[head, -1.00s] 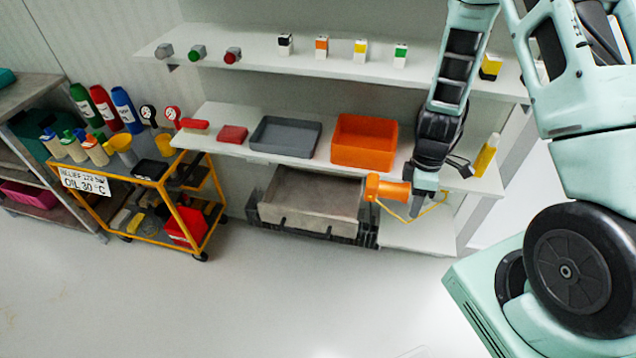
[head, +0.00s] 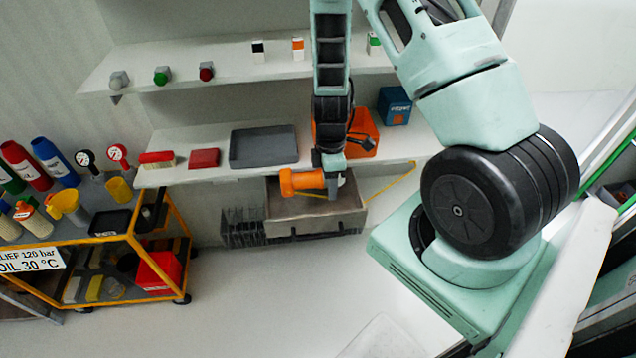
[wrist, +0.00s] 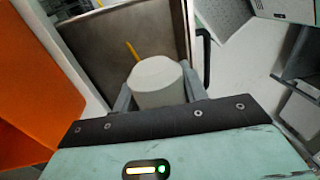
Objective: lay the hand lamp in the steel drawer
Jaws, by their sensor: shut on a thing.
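The hand lamp (head: 302,181) has an orange body and a thin yellow cord. My gripper (head: 333,178) is shut on it and holds it level in the head view. In the wrist view the lamp's pale round end (wrist: 158,82) sits between the fingers of my gripper (wrist: 160,95). The steel drawer (head: 290,213) stands pulled out under the lower shelf, and its grey floor (wrist: 95,45) shows behind the lamp in the wrist view. The lamp is in front of part of the drawer in both views; its exact height above the drawer is unclear.
The lower shelf above the drawer bears a grey tray (head: 264,148), an orange bin (head: 366,127), partly behind my arm, and a blue box (head: 395,105). A yellow trolley (head: 180,235) with bottles stands left. The floor (head: 270,300) in front is clear.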

